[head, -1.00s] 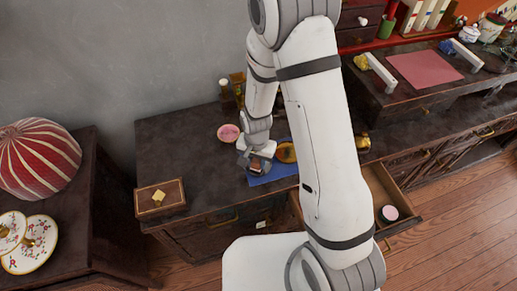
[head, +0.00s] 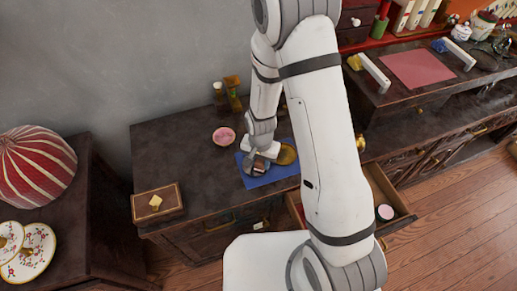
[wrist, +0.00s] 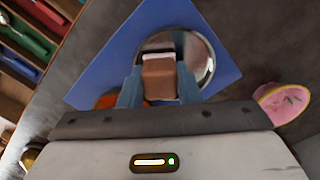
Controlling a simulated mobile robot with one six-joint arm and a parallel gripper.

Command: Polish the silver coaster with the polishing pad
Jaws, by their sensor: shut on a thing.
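My gripper (wrist: 159,86) is shut on a brown block-shaped polishing pad (wrist: 159,76) with a pale edge. In the wrist view the pad is over the shiny round silver coaster (wrist: 203,60) and covers part of it; I cannot tell whether they touch. The coaster lies on a blue mat (wrist: 112,52). In the head view my gripper (head: 259,165) is low over the mat (head: 254,184), left of a gold-brown round dish (head: 287,153). There my gripper and the pad mostly hide the coaster.
A pink bowl (head: 224,136) stands behind and left of the mat. A wooden box (head: 158,203) with a yellow piece on it is at the cabinet's left end. An open drawer (head: 402,207) juts out at the right, holding a round pink-topped jar (head: 385,212).

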